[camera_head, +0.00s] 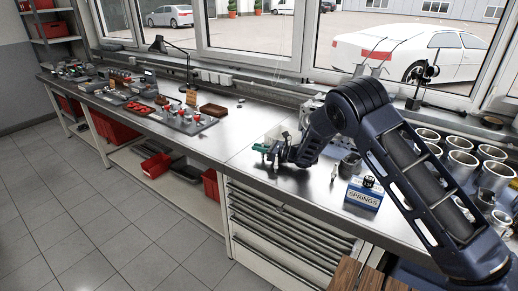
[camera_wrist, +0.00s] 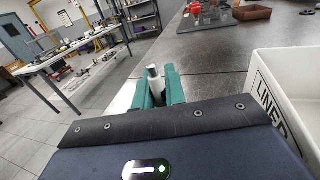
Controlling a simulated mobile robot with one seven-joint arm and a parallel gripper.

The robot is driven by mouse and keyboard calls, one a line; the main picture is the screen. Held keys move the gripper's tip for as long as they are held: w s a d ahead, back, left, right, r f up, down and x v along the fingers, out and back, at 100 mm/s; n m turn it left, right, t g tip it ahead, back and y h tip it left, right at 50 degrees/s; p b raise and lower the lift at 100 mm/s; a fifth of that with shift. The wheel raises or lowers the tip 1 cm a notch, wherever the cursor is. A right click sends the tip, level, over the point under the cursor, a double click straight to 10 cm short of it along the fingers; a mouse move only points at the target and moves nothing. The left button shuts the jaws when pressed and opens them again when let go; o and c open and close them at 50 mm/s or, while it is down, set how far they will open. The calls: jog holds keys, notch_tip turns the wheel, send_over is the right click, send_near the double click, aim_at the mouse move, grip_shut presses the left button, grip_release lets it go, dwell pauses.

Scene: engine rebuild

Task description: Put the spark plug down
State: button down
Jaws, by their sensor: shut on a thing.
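My gripper (camera_head: 270,152) reaches over the front part of the metal workbench (camera_head: 232,135) in the head view. In the wrist view its green fingers (camera_wrist: 160,88) are closed around the spark plug (camera_wrist: 153,72), a small pale, upright cylinder whose top shows between them. The lower part of the plug is hidden by the fingers and my wrist. In the head view the plug is too small to make out. I cannot tell whether the plug touches the bench top.
A white bin marked LINER (camera_wrist: 288,90) stands close at right in the wrist view. A blue SPRINGS box (camera_head: 363,196) and several metal cylinders (camera_head: 460,164) are at right. A grey tray with red-topped parts (camera_head: 185,120) lies further left. Bare bench lies between.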

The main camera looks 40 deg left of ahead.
jog(key=c, duration=1.5)
grip_release()
jog(key=shift+f, duration=0.1)
jog(key=shift+o, duration=0.2)
jog(key=v, duration=0.4)
jog(key=shift+w+d, duration=0.1)
jog(key=shift+d, duration=0.15)
notch_tip(320, 180, up, 7)
jog(key=shift+d, duration=0.2)
